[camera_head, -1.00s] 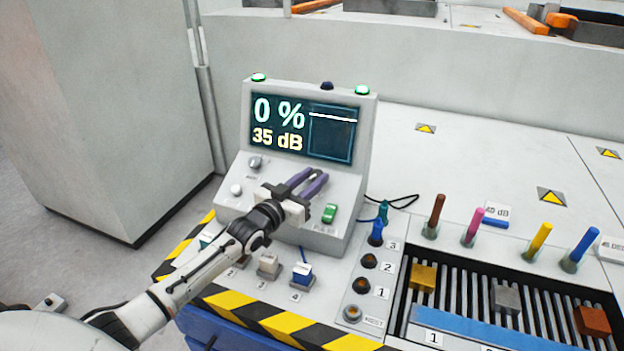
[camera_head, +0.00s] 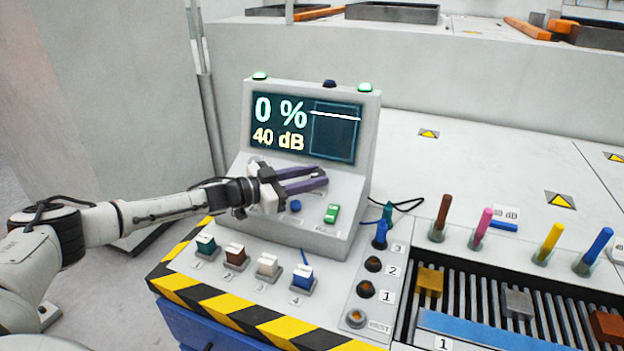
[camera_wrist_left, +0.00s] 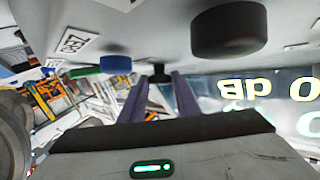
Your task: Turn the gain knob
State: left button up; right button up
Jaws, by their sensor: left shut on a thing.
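The gray console (camera_head: 225,188) stands on the bench, its screen (camera_head: 305,127) reading 0 % and 40 dB. My left gripper (camera_head: 318,177) lies across the console's sloping panel, its purple fingers pointing right and slightly up. In the left wrist view, the fingers (camera_wrist_left: 159,80) are shut on a small dark knob (camera_wrist_left: 159,73), apparently the gain knob. In the head view the fingers hide most of that knob. A larger dark knob (camera_wrist_left: 228,32) shows close up in the left wrist view. My right gripper is not in view.
A blue plug (camera_head: 380,236), sockets, colored pegs (camera_head: 442,217) and a slatted tray (camera_head: 470,300) lie to the right.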

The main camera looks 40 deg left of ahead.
pick_arm(q)
jog(key=shift+w+a+r+m+g+h, duration=0.1)
jog(key=shift+m+g+h, duration=0.45)
jog(key=shift+m, duration=0.15)
jog(key=shift+w+a+r+m+g+h, duration=0.1)
jog(key=shift+m+g+h, duration=0.4)
jog(key=shift+m, duration=0.2)
jog(key=o, duration=1)
jog(key=shift+s+f, duration=0.1)
jog(key=v, duration=0.9)
jog(key=shift+f, duration=0.1)
jog(key=shift+s+a+r, duration=0.2)
jog(key=shift+s+a, duration=0.1)
jog(key=shift+s, duration=0.2)
